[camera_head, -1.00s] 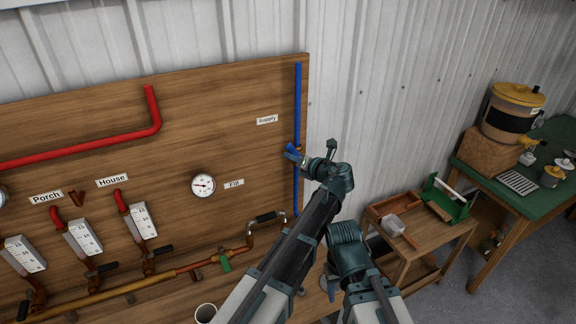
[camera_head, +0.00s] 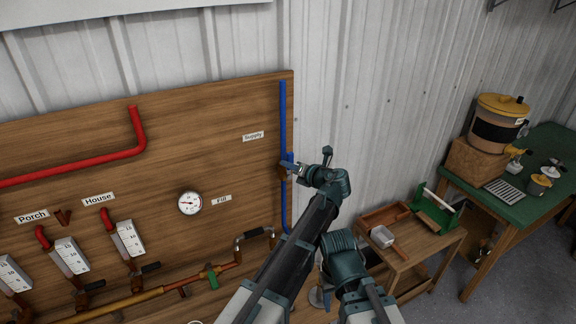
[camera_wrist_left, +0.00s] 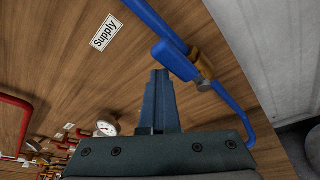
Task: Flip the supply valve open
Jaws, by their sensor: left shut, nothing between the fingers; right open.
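The supply valve has a brass body (camera_wrist_left: 205,65) on the blue vertical pipe (camera_head: 283,120) at the right edge of the wooden board. Its blue handle (camera_wrist_left: 176,61) lies roughly along the pipe in the left wrist view. In the head view the handle (camera_head: 291,158) is small and partly hidden by my gripper. My left gripper (camera_head: 290,167) is shut and empty, with its tips at the valve. In the left wrist view its fingers (camera_wrist_left: 160,75) point just below the handle's free end; I cannot tell whether they touch. My right gripper is not distinguishable.
The Supply label (camera_head: 253,136) is left of the pipe. A gauge (camera_head: 190,203) and lower pipework are on the board (camera_head: 215,120). A small wooden cart (camera_head: 420,254) and a green table (camera_head: 550,150) stand at the right. The corrugated wall is close behind.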

